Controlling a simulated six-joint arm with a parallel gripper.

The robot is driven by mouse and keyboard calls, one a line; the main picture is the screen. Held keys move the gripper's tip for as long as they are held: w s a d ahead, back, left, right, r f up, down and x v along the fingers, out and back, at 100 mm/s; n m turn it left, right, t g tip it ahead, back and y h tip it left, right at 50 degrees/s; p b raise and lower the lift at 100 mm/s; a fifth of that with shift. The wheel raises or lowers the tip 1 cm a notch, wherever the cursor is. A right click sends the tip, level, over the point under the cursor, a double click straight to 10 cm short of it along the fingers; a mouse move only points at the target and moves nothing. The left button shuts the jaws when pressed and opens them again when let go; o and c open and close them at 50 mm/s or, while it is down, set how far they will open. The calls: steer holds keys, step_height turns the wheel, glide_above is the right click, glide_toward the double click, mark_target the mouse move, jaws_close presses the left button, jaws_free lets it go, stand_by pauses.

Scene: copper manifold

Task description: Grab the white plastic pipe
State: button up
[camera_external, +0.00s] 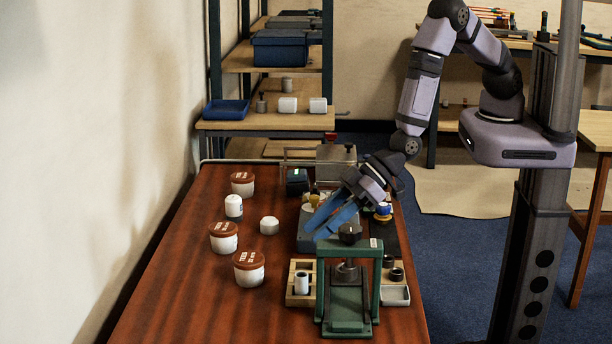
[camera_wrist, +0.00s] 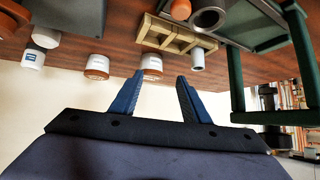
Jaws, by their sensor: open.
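A short white pipe (camera_external: 302,282) stands upright in a light wooden rack (camera_external: 291,298) near the front of the table. In the wrist view the white pipe (camera_wrist: 197,59) shows by the wooden rack (camera_wrist: 152,40), just beyond the right fingertip. My gripper (camera_external: 311,233) has two blue fingers spread apart with nothing between them. It is above the table, behind and higher than the pipe. The fingers also show in the wrist view (camera_wrist: 160,76), apart from the pipe.
A green press frame (camera_external: 347,248) stands right beside the rack. Jars with brown lids (camera_external: 223,229), a white bottle (camera_external: 234,206) and a white hexagonal piece (camera_external: 269,225) stand at the left. A small white tray (camera_external: 395,296) is at the right. The front left of the table is clear.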

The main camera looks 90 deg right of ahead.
mark_target(307, 276)
steer(key=a+f+t, duration=0.1)
steer(key=a, duration=0.1)
steer(key=s+a+f, duration=0.1)
steer(key=a, duration=0.1)
steer(key=s+a+f+n+t+y, duration=0.1)
steer(key=a+f, duration=0.1)
steer(key=a, duration=0.1)
steer(key=shift+s+t, duration=0.1)
steer(key=shift+t, duration=0.2)
steer(key=shift+s+a+f+t+b, duration=0.15)
steer(key=shift+s+a+t+b, duration=0.05)
steer(key=shift+a+t+b, duration=0.1)
steer(key=shift+f+b+x, duration=0.1)
steer(key=shift+b+x, duration=0.9)
steer(key=shift+x, duration=0.6)
steer(key=shift+f+b+x, duration=0.15)
steer(key=shift+b+x, duration=0.85)
steer(key=shift+x, duration=0.6)
steer(key=shift+w+a, duration=0.2)
steer(key=shift+w, duration=0.15)
jaws_close()
